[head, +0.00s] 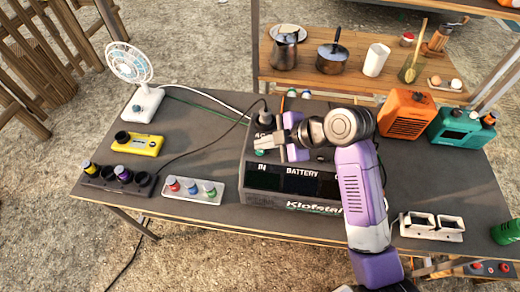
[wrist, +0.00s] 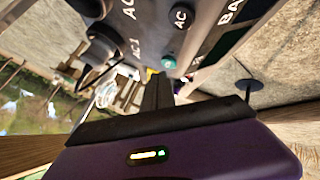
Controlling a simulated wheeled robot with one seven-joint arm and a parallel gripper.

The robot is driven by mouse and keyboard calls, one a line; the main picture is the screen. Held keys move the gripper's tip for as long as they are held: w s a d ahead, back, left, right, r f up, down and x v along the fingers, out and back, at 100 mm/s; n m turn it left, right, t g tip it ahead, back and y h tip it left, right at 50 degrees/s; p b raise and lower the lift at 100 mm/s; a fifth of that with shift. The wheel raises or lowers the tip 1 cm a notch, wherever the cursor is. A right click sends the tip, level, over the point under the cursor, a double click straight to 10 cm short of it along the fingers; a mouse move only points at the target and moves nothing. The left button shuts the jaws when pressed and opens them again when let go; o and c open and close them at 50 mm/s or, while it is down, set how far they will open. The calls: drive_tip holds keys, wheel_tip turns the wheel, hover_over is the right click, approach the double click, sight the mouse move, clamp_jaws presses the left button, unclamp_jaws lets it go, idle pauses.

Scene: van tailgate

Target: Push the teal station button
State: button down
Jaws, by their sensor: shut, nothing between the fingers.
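The dark power station (head: 292,198) stands on the grey table, with labels such as BATTERY on its front. Its teal button (wrist: 169,62) shows in the wrist view as a small round knob below the AC lettering. In the head view the teal button (head: 260,152) is a small spot just below my fingers. My gripper (head: 266,141) is shut and empty over the left part of the station. In the wrist view its fingertips (wrist: 157,77) are close to the button, slightly below and left of it; I cannot tell whether they touch.
A black plug and cable (wrist: 103,45) stick out beside the button. A white box with coloured buttons (head: 192,190), a yellow device (head: 138,144) and a fan (head: 143,104) stand to the left. An orange device (head: 405,115) and a teal box (head: 460,128) stand to the right.

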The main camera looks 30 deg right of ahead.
sight(263, 153)
drive_tip(key=shift+f, duration=0.15)
drive_tip(key=shift+f+b, duration=0.3)
drive_tip(key=shift+b, duration=0.1)
drive_tip(key=shift+f, duration=0.2)
idle(0.5)
drive_tip(key=shift+r, duration=0.1)
drive_tip(key=shift+r+p, duration=0.3)
drive_tip(key=shift+r, duration=0.3)
drive_tip(key=shift+r, duration=0.1)
wheel_tip(263, 153, up, 6)
drive_tip(key=p, duration=0.4)
drive_tip(key=shift+p, duration=0.3)
